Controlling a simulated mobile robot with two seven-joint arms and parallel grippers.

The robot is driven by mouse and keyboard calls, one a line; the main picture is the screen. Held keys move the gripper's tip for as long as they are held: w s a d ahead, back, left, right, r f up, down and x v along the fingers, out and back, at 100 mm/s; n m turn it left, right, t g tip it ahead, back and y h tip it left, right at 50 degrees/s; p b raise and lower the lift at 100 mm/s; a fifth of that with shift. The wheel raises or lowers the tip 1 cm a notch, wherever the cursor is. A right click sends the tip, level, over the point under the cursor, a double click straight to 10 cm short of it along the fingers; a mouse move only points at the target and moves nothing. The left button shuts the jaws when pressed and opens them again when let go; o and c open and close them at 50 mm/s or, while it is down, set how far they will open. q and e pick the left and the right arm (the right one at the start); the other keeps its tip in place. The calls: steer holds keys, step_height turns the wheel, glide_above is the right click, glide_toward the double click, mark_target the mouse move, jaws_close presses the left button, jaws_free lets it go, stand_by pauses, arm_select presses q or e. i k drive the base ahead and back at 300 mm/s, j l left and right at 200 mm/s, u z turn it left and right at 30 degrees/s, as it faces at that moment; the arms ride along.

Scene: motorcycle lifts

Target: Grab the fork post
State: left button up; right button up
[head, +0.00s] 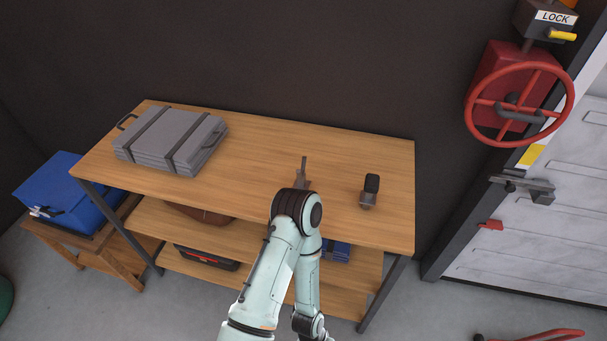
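I cannot tell for sure which thing is the fork post. A narrow grey-brown upright piece (303,168) shows on the wooden bench top, with its lower part hidden behind my arm. To its right, a small object with a black upper part and a brownish-grey lower end (370,191) is on the same top. One arm of mine rises from the bottom of the head view, bends in front of the bench and runs back down.
A grey strapped case (172,140) lies on the left of the bench top (255,150). Lower shelves hold a black-and-red case (206,257) and blue items (336,250). A blue box (68,190) stands at left. A red handwheel (474,112) is at right.

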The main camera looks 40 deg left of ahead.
mark_target(301, 183)
steer(key=k+j+u, duration=0.1)
steer(key=u, duration=1.4)
